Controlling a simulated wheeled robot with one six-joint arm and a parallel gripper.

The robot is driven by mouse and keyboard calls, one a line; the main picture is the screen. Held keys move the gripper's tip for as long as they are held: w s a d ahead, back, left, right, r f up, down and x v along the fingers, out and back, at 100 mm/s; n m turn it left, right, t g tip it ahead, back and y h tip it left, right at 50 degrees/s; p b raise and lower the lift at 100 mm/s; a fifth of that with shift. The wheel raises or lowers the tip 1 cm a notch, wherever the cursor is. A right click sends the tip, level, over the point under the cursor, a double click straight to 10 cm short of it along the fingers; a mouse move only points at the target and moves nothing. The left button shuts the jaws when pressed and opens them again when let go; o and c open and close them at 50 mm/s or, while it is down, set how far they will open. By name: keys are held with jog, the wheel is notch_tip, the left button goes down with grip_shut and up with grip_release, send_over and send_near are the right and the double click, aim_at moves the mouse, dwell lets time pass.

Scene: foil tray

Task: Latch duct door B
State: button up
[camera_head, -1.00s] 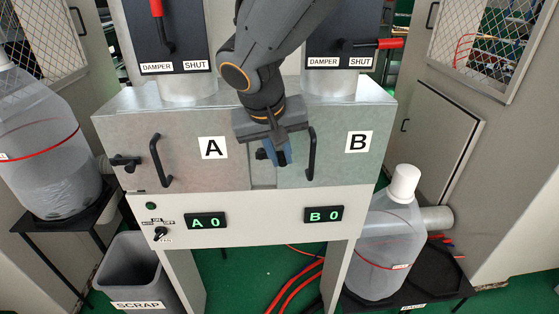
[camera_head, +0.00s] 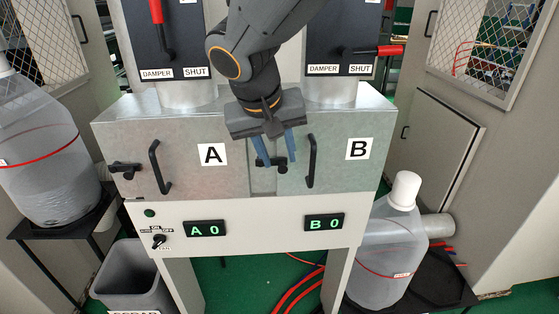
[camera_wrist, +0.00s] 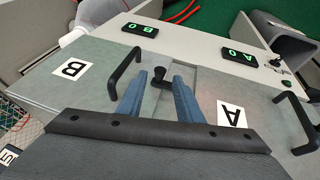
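Duct door B (camera_head: 345,172) is the grey metal panel right of the box's centre, lying flush with the front and marked with a B label (camera_head: 358,146). Its black bar handle (camera_head: 311,160) stands upright near its left side. A black latch (camera_head: 280,163) sits at the door's left edge; its knob shows in the wrist view (camera_wrist: 160,77). My gripper (camera_head: 276,160) is open, with its blue fingers on either side of the latch. The gripper is seen in the wrist view too (camera_wrist: 160,88). Whether a finger touches the latch cannot be told.
Door A (camera_head: 205,172) is on the left, with its own handle (camera_head: 159,167) and latch (camera_head: 125,168). Displays below read A 0 (camera_head: 204,229) and B 0 (camera_head: 324,221). Plastic jugs stand at left (camera_head: 45,150) and right (camera_head: 385,255). A grey bin (camera_head: 133,275) stands below.

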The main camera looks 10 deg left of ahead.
jog(key=v, duration=0.5)
jog(key=shift+b, duration=0.35)
jog(key=s+d+f+m+g, duration=0.1)
jog(key=d+f, duration=0.5)
jog(key=d, duration=0.3)
jog(key=s+d+f+m+g, duration=0.1)
jog(key=s+d+f, duration=0.1)
jog(key=d+f, duration=0.5)
jog(key=s+d+f+m+g+y, duration=0.1)
jog(key=d+f, duration=0.5)
jog(key=d, duration=0.6)
jog(key=shift+s+d+f+g, duration=0.15)
jog(key=shift+s+d+g, duration=0.2)
jog(key=shift+s, duration=0.35)
